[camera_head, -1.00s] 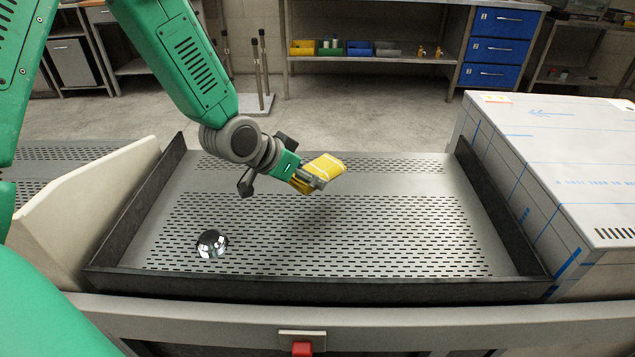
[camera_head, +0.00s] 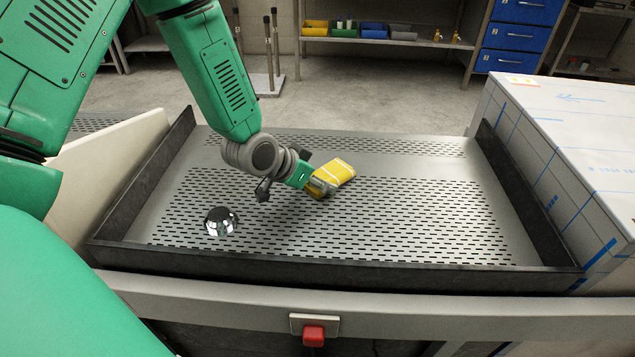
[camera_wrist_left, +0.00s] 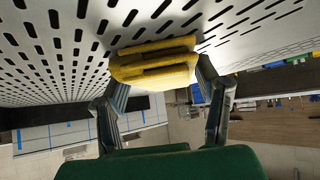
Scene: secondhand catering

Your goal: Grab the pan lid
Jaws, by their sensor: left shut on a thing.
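A small shiny dome (camera_head: 221,222), which looks like the pan lid, rests on the perforated metal tray surface (camera_head: 420,246) at the front left. My left gripper (camera_head: 322,187) is to the right of it and farther back, apart from it. The gripper is shut on a yellow folded cloth or sponge with pale stripes (camera_head: 338,172). In the wrist view the yellow piece (camera_wrist_left: 155,62) sits between the two fingertips, close to the perforated surface. I cannot tell whether it touches. The dome is not in the wrist view. My right gripper is not in view.
Dark raised walls (camera_head: 330,270) edge the tray. A large wrapped box (camera_head: 575,140) stands at the right, and a pale panel (camera_head: 100,165) at the left. A red button (camera_head: 313,335) is on the front rail. The right of the tray is clear.

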